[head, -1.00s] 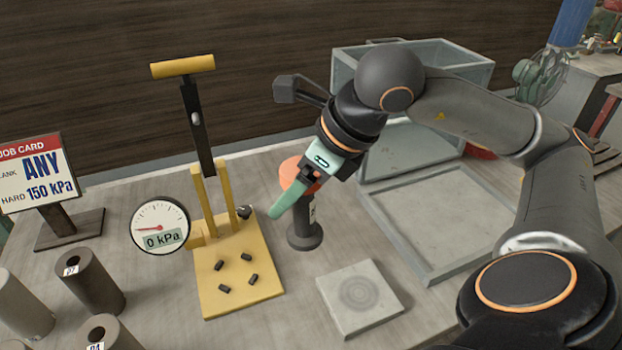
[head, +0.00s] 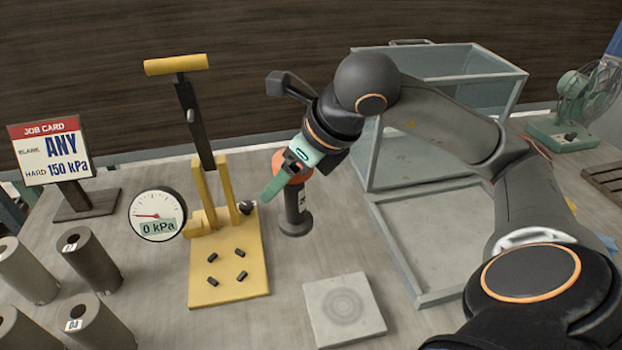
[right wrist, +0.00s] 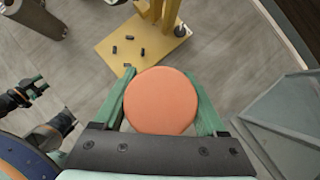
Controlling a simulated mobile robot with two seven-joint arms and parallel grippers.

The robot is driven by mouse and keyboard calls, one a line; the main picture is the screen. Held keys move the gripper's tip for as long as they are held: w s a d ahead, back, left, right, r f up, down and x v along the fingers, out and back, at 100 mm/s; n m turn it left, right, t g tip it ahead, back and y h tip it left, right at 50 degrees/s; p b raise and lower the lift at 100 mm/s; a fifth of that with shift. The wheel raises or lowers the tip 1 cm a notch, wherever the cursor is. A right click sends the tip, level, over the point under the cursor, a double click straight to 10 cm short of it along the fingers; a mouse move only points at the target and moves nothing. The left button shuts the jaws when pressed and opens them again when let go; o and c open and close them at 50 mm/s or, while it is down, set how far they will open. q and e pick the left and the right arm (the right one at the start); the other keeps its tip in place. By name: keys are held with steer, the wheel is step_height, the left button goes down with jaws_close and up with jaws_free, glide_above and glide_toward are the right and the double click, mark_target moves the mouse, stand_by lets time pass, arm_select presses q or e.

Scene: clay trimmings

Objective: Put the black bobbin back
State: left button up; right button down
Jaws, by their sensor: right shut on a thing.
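The black bobbin (head: 297,208) has a dark spool body with a wide foot and an orange disc on top. It stands upright just right of the yellow press; I cannot tell whether its foot touches the table. My right gripper (head: 287,180) comes down from the upper right and is shut on the bobbin near its top. In the right wrist view the orange top (right wrist: 161,101) sits between the green fingers (right wrist: 163,105), hiding the body below. Green and black parts at the left of that view may be my left gripper (right wrist: 45,108); its jaws are unclear.
The yellow press (head: 230,280) has small dark pegs on its plate and a 0 kPa gauge (head: 157,214). A square grey slab (head: 343,312) lies in front. A glass-walled box (head: 440,62) and a grey tray (head: 425,298) are right. Several dark cylinders (head: 90,258) stand left.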

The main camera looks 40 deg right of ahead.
arm_select(q)
steer(key=shift+w+f, duration=0.15)
arm_select(e)
steer(key=w+d+f, duration=0.2)
steer(key=d+f, duration=0.1)
steer(key=f, duration=0.1)
steer(key=w+d+f, duration=0.3)
steer(key=d+f, duration=0.1)
steer(key=w+d+f, duration=0.2)
steer(key=d+f, duration=0.1)
steer(key=f, duration=0.1)
steer(key=shift+w+d+f, duration=0.3)
steer(key=shift+w+d, duration=0.05)
steer(key=shift+f+b, duration=0.15)
steer(key=shift+b, duration=0.2)
steer(key=shift+c, duration=1.8)
jaws_free()
steer(key=o, duration=0.4)
steer(key=shift+c, duration=0.2)
arm_select(q)
steer(key=shift+w+d, duration=0.1)
steer(key=shift+d, duration=0.3)
steer(key=shift+r, duration=0.2)
